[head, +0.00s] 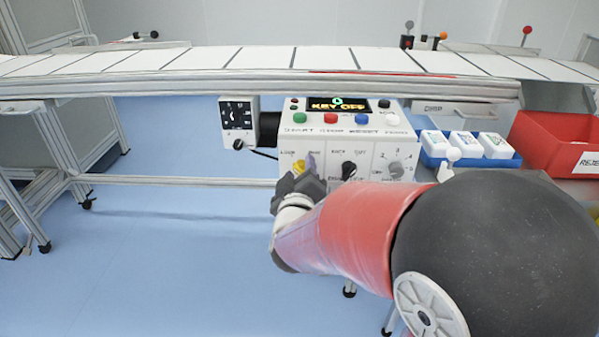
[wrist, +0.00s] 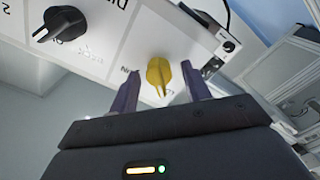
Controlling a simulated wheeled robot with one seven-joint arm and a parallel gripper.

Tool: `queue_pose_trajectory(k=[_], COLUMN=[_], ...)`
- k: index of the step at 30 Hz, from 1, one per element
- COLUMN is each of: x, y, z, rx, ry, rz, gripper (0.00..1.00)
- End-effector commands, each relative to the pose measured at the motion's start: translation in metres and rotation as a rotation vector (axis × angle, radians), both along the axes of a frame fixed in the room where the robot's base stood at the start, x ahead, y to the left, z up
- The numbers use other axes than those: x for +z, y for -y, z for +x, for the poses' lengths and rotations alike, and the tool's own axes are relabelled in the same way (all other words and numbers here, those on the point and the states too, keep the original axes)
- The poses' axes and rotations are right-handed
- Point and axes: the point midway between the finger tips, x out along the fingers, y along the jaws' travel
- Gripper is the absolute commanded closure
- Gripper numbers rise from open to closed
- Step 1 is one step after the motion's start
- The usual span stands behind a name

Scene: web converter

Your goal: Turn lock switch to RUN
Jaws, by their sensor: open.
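The control box (head: 375,130) hangs below the conveyor, and its display (head: 337,104) reads KEY OFF. The yellow lock switch (head: 299,166) is at the left of the lower panel, partly hidden by my gripper. My gripper (head: 308,165) is right at it. In the wrist view the yellow switch (wrist: 158,74) stands between the two open fingers of my gripper (wrist: 158,88), with a gap visible on each side.
A black knob (head: 348,170) sits just right of the lock switch; it also shows in the wrist view (wrist: 62,24). A grey knob (head: 395,169) is further right. Coloured buttons (head: 330,118) line the top. A blue tray (head: 432,155) and a red bin (head: 545,140) stand right.

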Motion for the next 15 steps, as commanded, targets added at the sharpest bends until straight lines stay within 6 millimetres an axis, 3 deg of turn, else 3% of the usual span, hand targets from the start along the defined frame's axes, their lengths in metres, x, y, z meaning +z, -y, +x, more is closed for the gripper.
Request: queue_pose_trajectory(k=[9,15], x=[0.0003,0.0003], y=[0.0003,0.0003], z=[0.0035,0.0033], rx=[0.001,0.0], ry=[0.001,0.0], rz=[0.0,0.0], gripper=[0.54,0.8])
